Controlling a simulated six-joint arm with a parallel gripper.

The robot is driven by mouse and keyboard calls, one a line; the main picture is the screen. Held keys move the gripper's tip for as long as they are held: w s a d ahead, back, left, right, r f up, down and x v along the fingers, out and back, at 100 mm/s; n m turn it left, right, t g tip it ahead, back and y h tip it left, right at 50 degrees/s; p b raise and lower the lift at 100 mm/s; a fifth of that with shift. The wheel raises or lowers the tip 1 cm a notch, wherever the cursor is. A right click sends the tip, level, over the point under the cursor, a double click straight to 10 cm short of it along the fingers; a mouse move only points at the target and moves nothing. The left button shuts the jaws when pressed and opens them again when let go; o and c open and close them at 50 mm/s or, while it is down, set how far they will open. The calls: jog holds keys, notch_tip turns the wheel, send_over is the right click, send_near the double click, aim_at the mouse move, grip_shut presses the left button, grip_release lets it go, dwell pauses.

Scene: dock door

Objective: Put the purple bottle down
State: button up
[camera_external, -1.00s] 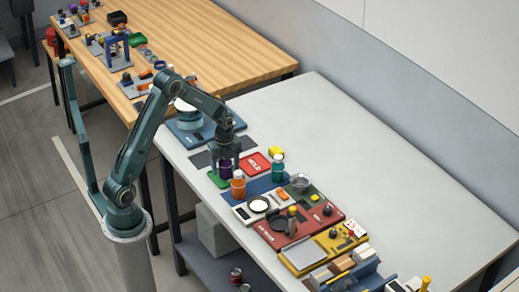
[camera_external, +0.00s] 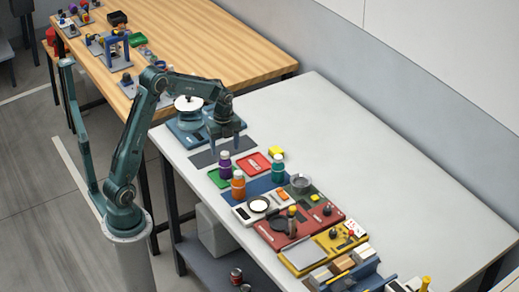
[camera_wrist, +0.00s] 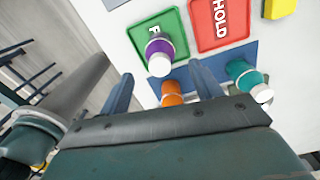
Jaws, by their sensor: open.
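The purple bottle (camera_external: 224,163) with a white cap stands upright on the green mat (camera_external: 214,179), left of the red HOLD mat (camera_external: 254,163). In the wrist view the purple bottle (camera_wrist: 159,55) stands on the green mat (camera_wrist: 176,24), which bears partly hidden white lettering. My gripper (camera_external: 227,147) is open and empty, raised above and behind the bottle, apart from it. In the wrist view its two fingers (camera_wrist: 158,85) are spread wide.
An orange bottle (camera_external: 238,186) and a teal bottle (camera_external: 278,168) stand on a blue mat just in front. A yellow block (camera_external: 276,152) lies by the red mat. The right of the white table is clear.

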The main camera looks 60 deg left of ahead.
jog(key=shift+r, duration=1.6)
jog(key=shift+r, duration=0.15)
jog(key=shift+s+d+r, duration=0.1)
jog(key=shift+s+r, duration=0.05)
jog(key=shift+r, duration=0.05)
jog(key=s+d+r+n+t, duration=0.2)
jog(key=s+r+n, duration=0.1)
jog(key=s+n, duration=0.3)
jog(key=s+d+r+n+t, duration=0.1)
jog(key=s+d+r+n, duration=0.2)
jog(key=s+n, duration=0.4)
jog(key=s+d+r+n+t, duration=0.2)
jog(key=s+r+n, duration=0.2)
jog(key=s, duration=0.8)
jog(key=n, duration=0.2)
jog(key=shift+d+n+t, duration=0.3)
jog(key=shift+d+n, duration=0.05)
jog(key=shift+n, duration=0.05)
